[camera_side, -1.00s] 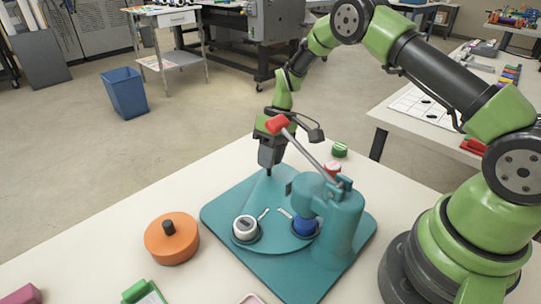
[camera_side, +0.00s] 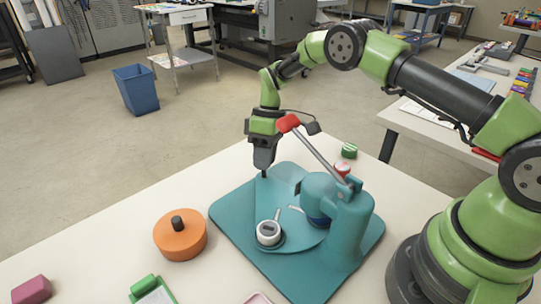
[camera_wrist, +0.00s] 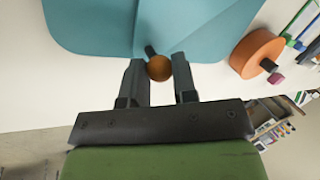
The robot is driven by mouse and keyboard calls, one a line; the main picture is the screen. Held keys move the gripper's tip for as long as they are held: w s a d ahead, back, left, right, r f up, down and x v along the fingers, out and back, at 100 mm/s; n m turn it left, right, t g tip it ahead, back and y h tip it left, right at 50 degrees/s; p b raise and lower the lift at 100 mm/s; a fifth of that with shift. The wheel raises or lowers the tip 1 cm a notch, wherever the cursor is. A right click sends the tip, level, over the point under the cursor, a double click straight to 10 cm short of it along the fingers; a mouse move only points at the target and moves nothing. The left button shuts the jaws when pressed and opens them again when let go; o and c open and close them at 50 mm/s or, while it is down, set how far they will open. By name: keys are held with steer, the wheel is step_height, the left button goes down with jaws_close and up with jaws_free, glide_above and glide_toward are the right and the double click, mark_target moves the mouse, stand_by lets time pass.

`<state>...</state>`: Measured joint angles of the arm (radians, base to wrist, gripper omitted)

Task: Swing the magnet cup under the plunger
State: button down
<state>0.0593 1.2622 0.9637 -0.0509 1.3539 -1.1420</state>
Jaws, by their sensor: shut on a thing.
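The teal press stands on a teal base plate (camera_side: 322,285). Its turntable (camera_side: 298,237) carries a white cup with a dark centre (camera_side: 268,233) at the front and a blue cup (camera_side: 318,219) mostly hidden beneath the press head (camera_side: 318,188). I cannot tell by look which is the magnet cup. The plunger itself is hidden under the head. My gripper (camera_side: 264,170) points down at the back left of the turntable. In the wrist view my gripper (camera_wrist: 160,82) is shut on a brown ball knob (camera_wrist: 158,68) on a short dark stem.
The press lever (camera_side: 318,151) with its red grip rises close to my gripper. An orange disc with a black knob (camera_side: 180,238) sits left of the base. A green-edged clipboard (camera_side: 152,292), a pink block (camera_side: 32,290) and small round pieces (camera_side: 349,151) lie around. The table's back left is clear.

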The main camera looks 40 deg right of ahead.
steer(key=shift+w+a+n+g+h, duration=0.2)
steer(key=shift+a+n, duration=0.5)
steer(key=shift+n, duration=0.2)
steer(key=shift+w+a+n+g+h, duration=0.15)
steer(key=shift+a+n+g+h, duration=0.05)
steer(key=shift+a+n, duration=0.6)
steer(key=shift+s+a+n+g+h, duration=0.15)
steer(key=shift+a+n+g+h, duration=0.3)
steer(key=shift+a+n, duration=1.2)
steer(key=shift+d+n, duration=0.1)
steer(key=shift+n, duration=0.35)
steer(key=c, duration=0.9)
jaws_free()
steer(key=shift+r, duration=0.1)
step_height(320, 180, up, 10)
